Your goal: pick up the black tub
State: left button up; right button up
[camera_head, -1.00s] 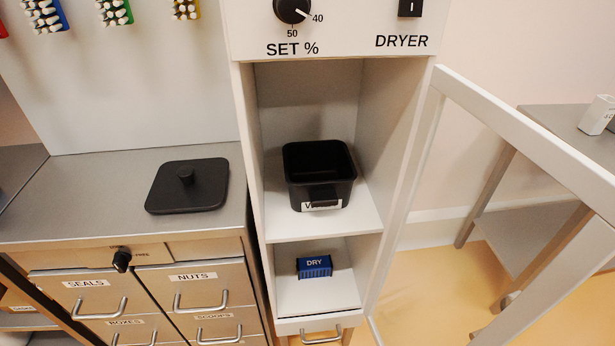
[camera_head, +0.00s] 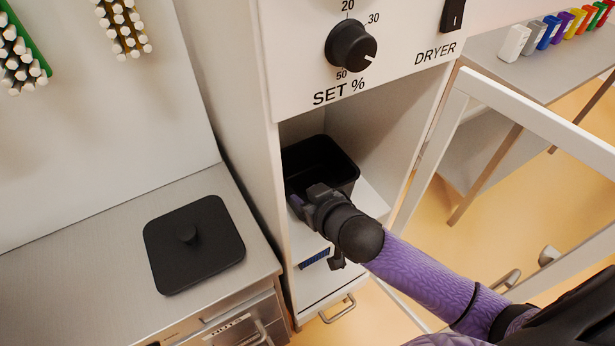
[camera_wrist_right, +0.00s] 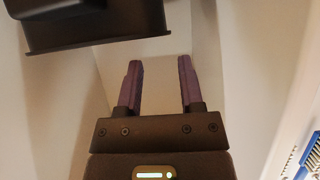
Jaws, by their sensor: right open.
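The black tub (camera_head: 322,162) is an open-topped box on the upper shelf of the dryer cabinet. In the right wrist view the tub (camera_wrist_right: 95,22) shows at the top left, with its rim edge and part of its front. My right gripper (camera_head: 302,200) reaches into the cabinet at the tub's front side in the head view, hiding the tub's front and handle. In the wrist view its two purple fingers (camera_wrist_right: 158,85) are apart with nothing between them, and the tub lies above and to the left. My left gripper is not in view.
A black lid (camera_head: 193,243) with a knob lies on the steel counter to the left. The cabinet's glazed door (camera_head: 540,123) stands open on the right, beside my right arm. Cabinet walls closely flank the gripper.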

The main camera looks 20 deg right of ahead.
aim_at(290, 187)
jog(key=b+x, duration=0.1)
jog(key=x, duration=0.2)
jog(key=b+x, duration=0.1)
jog(key=x, duration=0.2)
jog(key=shift+w+a+f, duration=0.1)
jog(key=shift+a+f, duration=0.15)
jog(key=shift+w+f+b, duration=0.1)
jog(key=shift+w+b, duration=0.2)
jog(key=shift+w, duration=0.05)
jog(key=c, duration=0.6)
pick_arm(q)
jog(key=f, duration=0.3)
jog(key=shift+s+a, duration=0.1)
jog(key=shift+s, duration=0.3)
pick_arm(e)
grip_shut()
